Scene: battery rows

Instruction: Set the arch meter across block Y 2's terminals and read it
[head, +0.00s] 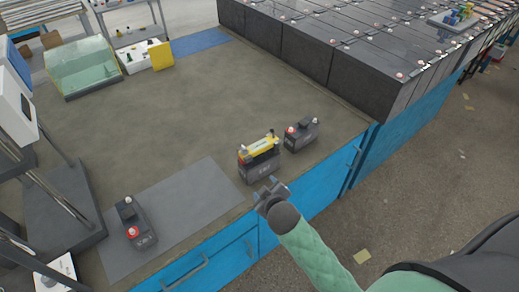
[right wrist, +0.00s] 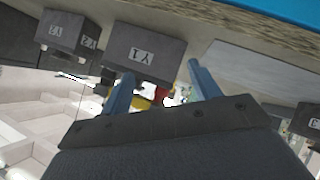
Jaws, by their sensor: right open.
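Three dark battery blocks stand on the bench. The middle block (head: 258,172) carries the yellow arch meter (head: 260,146) across its top. In the right wrist view, the nearest block's label (right wrist: 147,52) seems to read Y 1. Some yellow and red (right wrist: 160,94) shows between my fingers there, partly hidden. A second block (head: 301,136) stands behind to the right, a third (head: 137,226) on a grey mat at left. My right gripper (head: 268,188) is open and empty, just in front of the middle block, apart from the meter. My left gripper is out of view.
The grey mat (head: 190,208) has bare room right of the left block. Rows of larger dark batteries (head: 350,75) stand at back right. A clear bin (head: 85,70) and a yellow card (head: 160,55) are at the back left. The bench middle is clear.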

